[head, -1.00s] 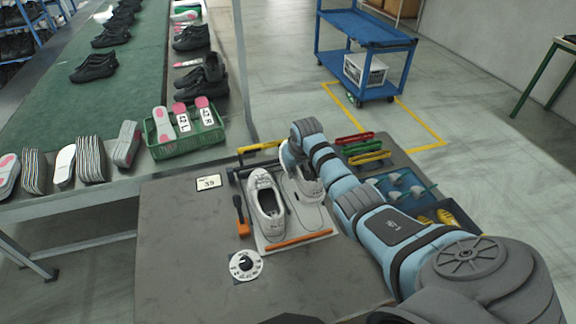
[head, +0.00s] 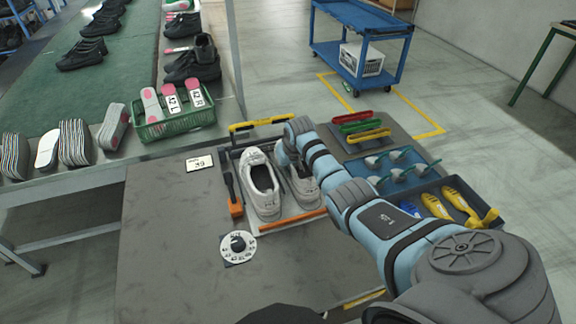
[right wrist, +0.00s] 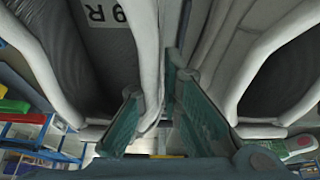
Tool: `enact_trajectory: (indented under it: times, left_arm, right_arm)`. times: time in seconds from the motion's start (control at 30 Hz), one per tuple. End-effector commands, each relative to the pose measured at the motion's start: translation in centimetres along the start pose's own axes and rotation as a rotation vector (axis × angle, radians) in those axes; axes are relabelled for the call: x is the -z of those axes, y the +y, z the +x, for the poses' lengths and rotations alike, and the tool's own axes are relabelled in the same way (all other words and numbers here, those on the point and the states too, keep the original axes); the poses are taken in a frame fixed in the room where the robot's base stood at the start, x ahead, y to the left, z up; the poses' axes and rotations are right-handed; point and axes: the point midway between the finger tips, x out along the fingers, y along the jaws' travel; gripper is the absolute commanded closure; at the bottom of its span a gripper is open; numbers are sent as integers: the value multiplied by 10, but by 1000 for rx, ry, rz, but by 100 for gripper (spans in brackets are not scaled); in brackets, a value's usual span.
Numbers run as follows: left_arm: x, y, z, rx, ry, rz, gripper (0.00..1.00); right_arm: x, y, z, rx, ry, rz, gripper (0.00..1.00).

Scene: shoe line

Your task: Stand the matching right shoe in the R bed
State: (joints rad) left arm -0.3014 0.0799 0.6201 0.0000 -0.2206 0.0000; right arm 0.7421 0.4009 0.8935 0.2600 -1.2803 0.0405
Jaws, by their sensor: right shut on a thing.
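A white shoe (head: 259,182) stands upright in the left bed of the fixture plate (head: 268,226). A second white shoe (head: 305,190) is beside it over the right bed, partly hidden by my right arm. My right gripper (head: 287,158) is at this second shoe. In the right wrist view my right gripper (right wrist: 158,100) is shut on the near side wall of the right shoe (right wrist: 148,60), whose insole shows "9 R". The left shoe (right wrist: 270,55) is close on the other side. Whether the right shoe's sole touches the bed is hidden. My left gripper is out of view.
An orange bar (head: 293,221) edges the plate's front. A size dial (head: 238,246), an orange-handled tool (head: 234,200) and a "39" card (head: 199,163) lie left. A green crate (head: 181,127) stands behind. Trays (head: 441,187) of tools lie right. The front left tabletop is clear.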

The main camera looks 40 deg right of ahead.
Motion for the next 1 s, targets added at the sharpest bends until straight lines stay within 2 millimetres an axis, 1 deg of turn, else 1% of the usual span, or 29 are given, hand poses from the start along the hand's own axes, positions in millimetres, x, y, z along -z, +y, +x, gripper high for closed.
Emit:
enact_trajectory:
  times: [0.1,0.3,0.33,0.43,0.47,0.9,1.0]
  left_arm:
    - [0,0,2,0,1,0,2]
    - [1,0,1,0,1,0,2]
    - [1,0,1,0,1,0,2]
    - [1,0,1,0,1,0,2]
    - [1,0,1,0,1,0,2]
    - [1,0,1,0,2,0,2]
    - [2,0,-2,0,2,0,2]
  right_arm:
    - [-1,0,3,0,1,0,100]
    - [0,0,2,0,2,0,100]
    - [0,0,2,0,2,0,88]
    - [-1,0,2,0,1,0,72]
    - [-1,0,2,0,1,0,70]
    - [-1,0,3,0,-1,0,70]
    - [0,0,0,0,-1,0,70]
